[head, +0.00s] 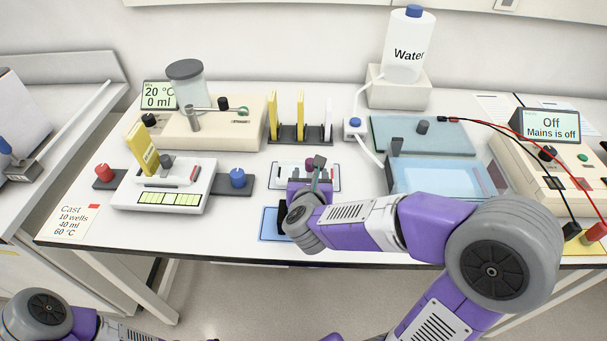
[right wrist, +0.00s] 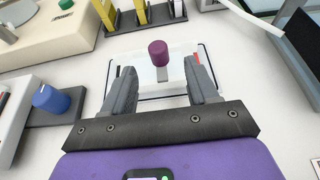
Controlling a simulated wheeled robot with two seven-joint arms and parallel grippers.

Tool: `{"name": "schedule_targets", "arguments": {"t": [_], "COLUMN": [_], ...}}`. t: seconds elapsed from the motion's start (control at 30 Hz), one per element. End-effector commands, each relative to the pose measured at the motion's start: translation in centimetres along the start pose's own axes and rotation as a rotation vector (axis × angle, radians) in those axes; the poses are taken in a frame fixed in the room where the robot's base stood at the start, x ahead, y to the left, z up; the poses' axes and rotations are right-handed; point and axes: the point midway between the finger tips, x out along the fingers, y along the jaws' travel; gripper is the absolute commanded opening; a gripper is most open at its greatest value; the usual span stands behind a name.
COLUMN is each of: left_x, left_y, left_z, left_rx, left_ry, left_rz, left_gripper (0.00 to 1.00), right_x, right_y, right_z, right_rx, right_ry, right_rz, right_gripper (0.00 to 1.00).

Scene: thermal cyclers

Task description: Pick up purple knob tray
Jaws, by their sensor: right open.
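The purple knob tray is a small clear-white tray with a dark-outlined rim and a purple knob (right wrist: 158,54). It lies on the bench in the middle of the head view, its left part (head: 288,168) showing behind my right gripper (head: 317,178). In the right wrist view, the tray (right wrist: 140,84) lies ahead of my right gripper (right wrist: 161,80). The fingers are apart and empty, and the knob appears between and just beyond their tips. I cannot tell how high the fingertips are above the tray. My left gripper is out of view; only part of its arm shows.
A casting unit with a blue knob (head: 238,178) stands left of the tray. Yellow and white combs (head: 300,118) stand behind it. A blue clear tank (head: 442,177) is close on the right. A blue mat (head: 269,222) lies in front, partly under my right arm.

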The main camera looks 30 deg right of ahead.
Motion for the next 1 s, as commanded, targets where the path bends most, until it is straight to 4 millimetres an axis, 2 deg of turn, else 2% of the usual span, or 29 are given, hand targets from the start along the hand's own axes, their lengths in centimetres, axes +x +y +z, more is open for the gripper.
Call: {"name": "schedule_targets", "arguments": {"t": [0.27,0.5,0.63,0.83,1.0], "left_x": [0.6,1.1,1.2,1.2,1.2], "left_y": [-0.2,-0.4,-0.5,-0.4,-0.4], "left_z": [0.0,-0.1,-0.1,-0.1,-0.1], "left_rx": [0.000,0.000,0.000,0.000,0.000], "left_ry": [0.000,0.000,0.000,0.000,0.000], "left_rz": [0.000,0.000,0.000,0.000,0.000], "left_gripper": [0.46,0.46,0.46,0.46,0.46], "right_x": [3.1,6.6,7.3,7.3,7.3], "right_y": [0.0,0.2,0.2,0.2,0.2], "right_z": [0.1,0.3,0.5,0.5,0.5], "right_rx": [0.001,0.000,-0.001,-0.001,0.000], "right_ry": [0.002,0.003,0.001,0.001,0.000], "right_rz": [-0.003,-0.003,0.000,0.000,-0.001], "right_gripper": [0.59,0.59,0.59,0.59,0.34]}}
